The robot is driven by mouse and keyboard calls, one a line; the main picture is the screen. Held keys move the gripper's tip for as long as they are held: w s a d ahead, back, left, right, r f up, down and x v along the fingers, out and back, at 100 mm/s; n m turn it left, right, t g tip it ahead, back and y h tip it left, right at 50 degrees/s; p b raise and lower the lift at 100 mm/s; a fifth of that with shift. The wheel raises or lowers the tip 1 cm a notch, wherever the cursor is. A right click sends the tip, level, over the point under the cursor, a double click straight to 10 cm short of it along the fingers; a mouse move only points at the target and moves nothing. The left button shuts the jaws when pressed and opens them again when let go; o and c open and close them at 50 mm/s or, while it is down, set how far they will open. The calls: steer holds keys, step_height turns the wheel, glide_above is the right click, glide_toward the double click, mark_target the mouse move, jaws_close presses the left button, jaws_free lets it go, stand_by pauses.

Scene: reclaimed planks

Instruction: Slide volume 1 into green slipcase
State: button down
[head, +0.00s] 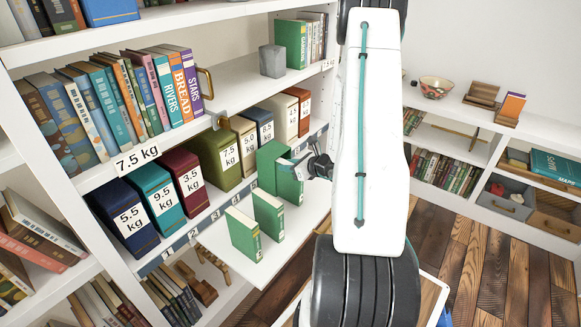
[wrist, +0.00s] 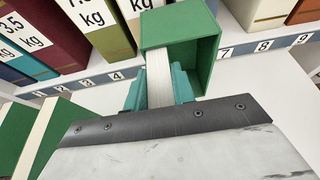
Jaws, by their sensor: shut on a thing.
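The green slipcase (head: 268,163) stands at the edge of the shelf with its open side toward my gripper. It also shows in the wrist view (wrist: 207,54), its mouth facing the camera. My gripper (head: 313,168) is shut on a green book (head: 289,187). In the wrist view the book's white page edge (wrist: 158,78) shows between the teal fingers. The book is upright and lines up with the left part of the slipcase mouth. Its far end overlaps the opening; how deep it sits I cannot tell. The number on the held book is not readable.
Two similar green books (head: 243,233) (head: 269,214) stand on the pull-out white board (head: 262,255), left of the gripper. Labelled weight boxes, such as the olive 7.5 kg one (head: 220,160), line the shelf behind. Numbered tags (wrist: 117,76) run along the shelf edge.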

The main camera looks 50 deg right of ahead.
steer(key=shift+w+a, duration=0.1)
steer(key=shift+w, duration=1)
steer(key=c, duration=1.1)
jaws_free()
steer(key=v, duration=0.7)
steer(key=shift+s+r, duration=0.15)
steer(key=shift+s, duration=0.25)
